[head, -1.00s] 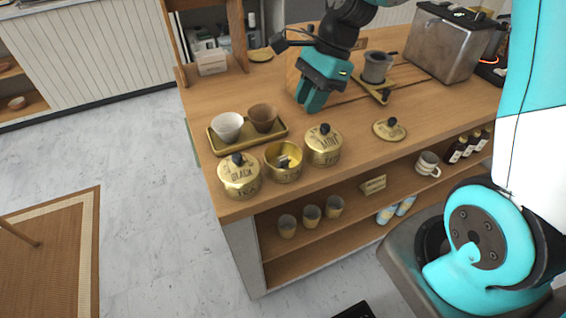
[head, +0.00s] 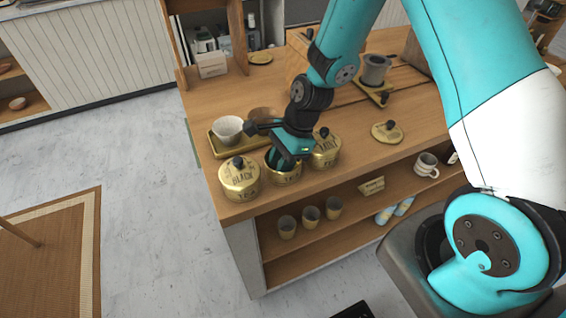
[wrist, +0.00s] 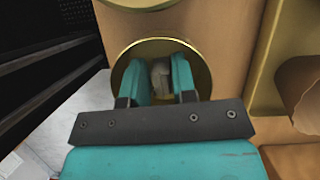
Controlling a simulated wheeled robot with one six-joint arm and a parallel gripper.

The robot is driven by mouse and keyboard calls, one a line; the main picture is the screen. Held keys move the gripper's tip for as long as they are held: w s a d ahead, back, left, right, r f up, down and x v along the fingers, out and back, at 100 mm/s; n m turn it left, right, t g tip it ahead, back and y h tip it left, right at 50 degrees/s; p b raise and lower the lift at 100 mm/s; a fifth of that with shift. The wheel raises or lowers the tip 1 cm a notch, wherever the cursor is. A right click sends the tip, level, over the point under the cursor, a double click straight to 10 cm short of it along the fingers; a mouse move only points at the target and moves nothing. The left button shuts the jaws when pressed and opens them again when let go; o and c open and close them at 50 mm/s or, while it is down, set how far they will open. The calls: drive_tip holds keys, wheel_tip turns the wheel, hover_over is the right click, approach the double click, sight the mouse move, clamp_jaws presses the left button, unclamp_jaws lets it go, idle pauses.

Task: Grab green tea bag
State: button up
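The open gold tin (head: 284,180), the middle one of three, stands near the counter's front left edge. My gripper (head: 284,162) is over it, pointing down, and hides most of its mouth. In the wrist view my gripper (wrist: 161,85) has its two teal fingers inside the round gold tin (wrist: 127,50). A pale greyish tea bag (wrist: 160,76) lies between the fingers. The fingers are apart, one on each side of it, with no clear grip. The bag's label cannot be read, and no green shows on it.
Lidded tins stand close on both sides: the black tea tin (head: 239,181) and another tin (head: 326,150). Behind is a gold tray (head: 222,151) with a white cup (head: 228,129) and a brown cup (head: 262,114). A loose gold lid (head: 387,134) lies to the right.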

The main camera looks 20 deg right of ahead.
drive_tip(key=shift+a+f, duration=0.1)
drive_tip(key=shift+f, duration=0.1)
clamp_jaws()
drive_tip(key=shift+r, duration=0.15)
